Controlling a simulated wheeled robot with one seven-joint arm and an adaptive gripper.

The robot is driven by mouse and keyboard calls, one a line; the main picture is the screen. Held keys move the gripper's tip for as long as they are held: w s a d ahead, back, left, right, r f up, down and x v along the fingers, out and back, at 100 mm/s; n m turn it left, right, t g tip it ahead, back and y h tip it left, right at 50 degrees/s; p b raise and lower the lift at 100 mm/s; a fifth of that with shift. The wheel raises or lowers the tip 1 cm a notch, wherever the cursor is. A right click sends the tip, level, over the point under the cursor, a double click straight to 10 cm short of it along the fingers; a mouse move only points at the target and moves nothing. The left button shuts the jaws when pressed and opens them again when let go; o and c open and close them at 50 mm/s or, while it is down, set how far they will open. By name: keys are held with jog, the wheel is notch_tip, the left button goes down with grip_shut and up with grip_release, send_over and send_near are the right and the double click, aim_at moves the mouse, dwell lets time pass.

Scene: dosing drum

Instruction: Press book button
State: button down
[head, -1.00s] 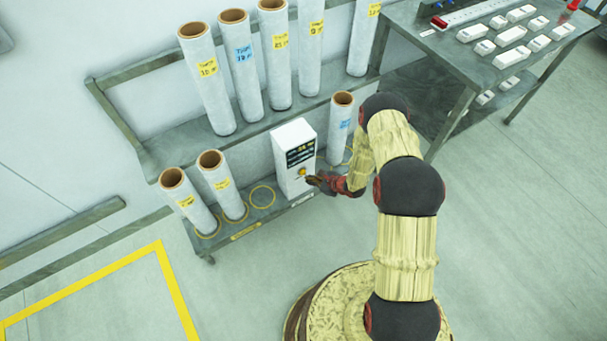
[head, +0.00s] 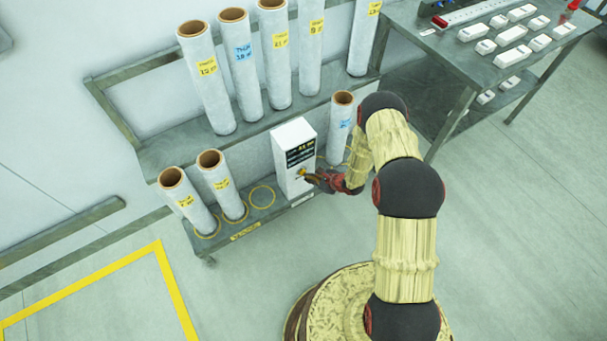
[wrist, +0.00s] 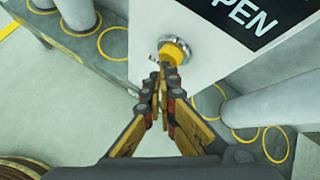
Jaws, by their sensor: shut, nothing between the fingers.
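A white box (head: 293,158) with a dark display (head: 300,152) stands on the lower shelf. A round yellow button (wrist: 174,51) in a metal ring is on its front face; in the head view the button is mostly covered by my fingertips. My gripper (head: 308,176) is in front of the box at button height. In the wrist view my gripper (wrist: 163,72) is shut and empty, its fingertips at the lower edge of the button. I cannot tell whether they touch it. Part of the display, with the letters "PEN", shows above the button.
White rolls with brown cores stand on the upper shelf (head: 185,140) and the lower shelf (head: 262,212). One roll (head: 339,130) is close to the right of the box. A table (head: 455,60) with white devices is at the upper right. The floor in front is clear.

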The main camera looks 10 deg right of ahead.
jog(key=shift+w+a, duration=0.1)
jog(key=shift+w, duration=0.3)
dwell(0.5)
jog(key=shift+s, duration=0.15)
jog(key=shift+s+d, duration=0.3)
jog(key=shift+s, duration=0.45)
jog(key=s, duration=0.1)
jog(key=s+d, duration=0.1)
jog(key=s, duration=0.2)
jog(key=shift+s+d, duration=0.25)
jog(key=shift+s, duration=0.15)
dwell(0.8)
